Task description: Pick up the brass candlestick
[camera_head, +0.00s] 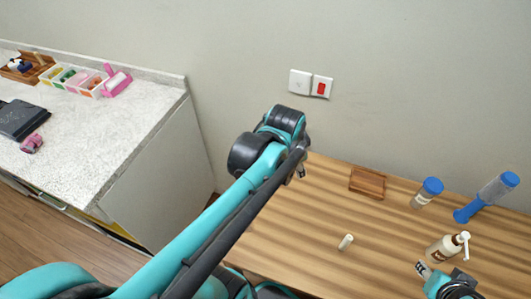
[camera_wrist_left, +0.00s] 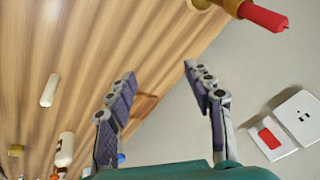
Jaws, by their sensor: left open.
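The brass candlestick (camera_wrist_left: 230,6) shows at the top edge of the left wrist view, with a red candle (camera_wrist_left: 263,15) in it. It is cut off by the frame, beyond and to the right of my fingertips, and not between them. In the head view I cannot make it out; my left arm covers that part of the table. My left gripper (camera_wrist_left: 160,72) is open and empty, its two fingers spread over the wooden table (camera_head: 290,235). In the head view it is mostly hidden behind its wrist. My right gripper (camera_head: 423,268) seems to show partly at the lower right; its jaw state is unclear.
Wall switches (camera_head: 311,83) are behind. A white counter (camera_head: 90,130) is at left.

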